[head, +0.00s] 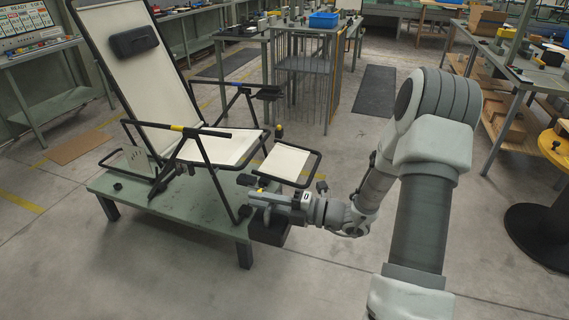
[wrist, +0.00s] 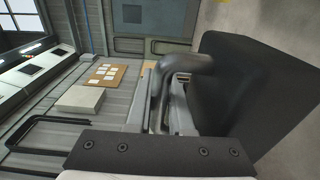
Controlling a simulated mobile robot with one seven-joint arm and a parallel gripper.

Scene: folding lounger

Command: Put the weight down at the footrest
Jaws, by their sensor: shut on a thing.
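The weight (head: 270,232) is a dark block held under my gripper (head: 260,197), in front of the right corner of the low green platform. In the wrist view the weight (wrist: 245,100) fills the right side. Its grey bent handle (wrist: 183,63) is between the fingers of my gripper (wrist: 165,95), which is shut on it. The footrest (head: 287,163) is a pale panel in a black tube frame, at the right end of the lounger (head: 225,148). It is just behind and above my gripper in the head view. I cannot tell whether the weight touches anything below.
The lounger stands on the green platform (head: 200,210), its backrest (head: 140,80) raised with a dark headrest pad (head: 133,40). A workbench (head: 300,30) with a blue bin (head: 323,19) is behind. A yellow-topped stand (head: 555,146) is at right. The floor in front is clear.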

